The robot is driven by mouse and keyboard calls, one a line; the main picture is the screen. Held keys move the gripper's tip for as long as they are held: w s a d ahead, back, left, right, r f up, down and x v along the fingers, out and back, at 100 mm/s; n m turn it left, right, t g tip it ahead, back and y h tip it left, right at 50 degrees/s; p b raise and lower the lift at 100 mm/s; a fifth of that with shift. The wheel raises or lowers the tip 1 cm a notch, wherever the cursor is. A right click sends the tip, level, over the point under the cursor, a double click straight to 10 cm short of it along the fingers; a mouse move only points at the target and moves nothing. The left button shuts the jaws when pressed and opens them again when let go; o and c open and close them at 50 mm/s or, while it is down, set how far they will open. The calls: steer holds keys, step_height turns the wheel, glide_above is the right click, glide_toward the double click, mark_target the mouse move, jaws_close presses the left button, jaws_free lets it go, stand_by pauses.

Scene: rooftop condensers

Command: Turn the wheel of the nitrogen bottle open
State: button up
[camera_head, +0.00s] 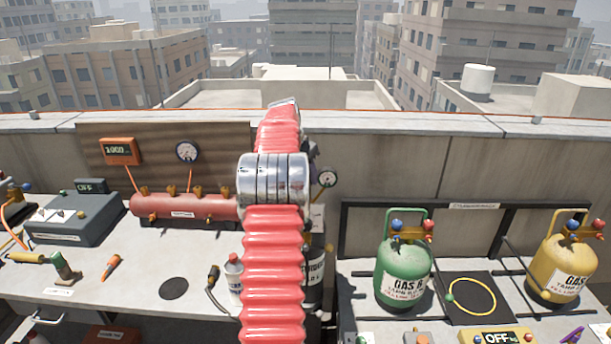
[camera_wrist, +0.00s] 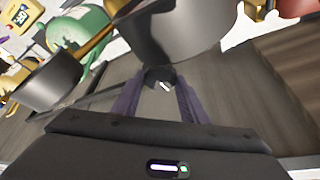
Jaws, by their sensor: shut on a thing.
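The nitrogen bottle (camera_head: 315,270) is a dark cylinder with a white label, standing just right of my red arm, which hides much of it in the head view. Its wheel is hidden there. In the wrist view my gripper (camera_wrist: 159,82) has its two purple fingers shut on a small dark round part with a pale mark, which appears to be the wheel (camera_wrist: 158,74). The fingertips sit on either side of it. How far the wheel is turned cannot be told.
A gauge (camera_head: 327,178) stands by the bottle. A red manifold (camera_head: 183,206) lies left of my arm, with a spray can (camera_head: 234,277) close by. The green gas bottle (camera_head: 403,272) and yellow gas bottle (camera_head: 562,268) stand right. A parapet wall (camera_head: 400,160) runs behind.

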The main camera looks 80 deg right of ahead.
steer(key=n, duration=0.2)
steer(key=n+t, duration=0.1)
steer(key=n, duration=0.1)
steer(key=n+t, duration=0.1)
steer(key=shift+s+n, duration=0.25)
steer(key=shift+n, duration=0.15)
steer(key=n+t, duration=0.2)
steer(key=n, duration=0.3)
steer(key=shift+s, duration=0.2)
steer(key=n+t+y, duration=0.1)
steer(key=n, duration=0.2)
steer(key=n+y, duration=0.1)
steer(key=n, duration=0.1)
steer(key=shift+s+d+n+t, duration=0.1)
steer(key=shift+d+n+t, duration=0.1)
steer(key=shift+n+t, duration=0.2)
steer(key=shift+d+n+y, duration=0.1)
steer(key=shift+n+y, duration=0.5)
steer(key=shift+n, duration=1.1)
steer(key=shift+n+y, duration=0.3)
steer(key=shift+n, duration=0.5)
steer(key=o, duration=1)
steer(key=shift+t, duration=0.3)
steer(key=shift+o, duration=0.2)
steer(key=shift+m, duration=0.8)
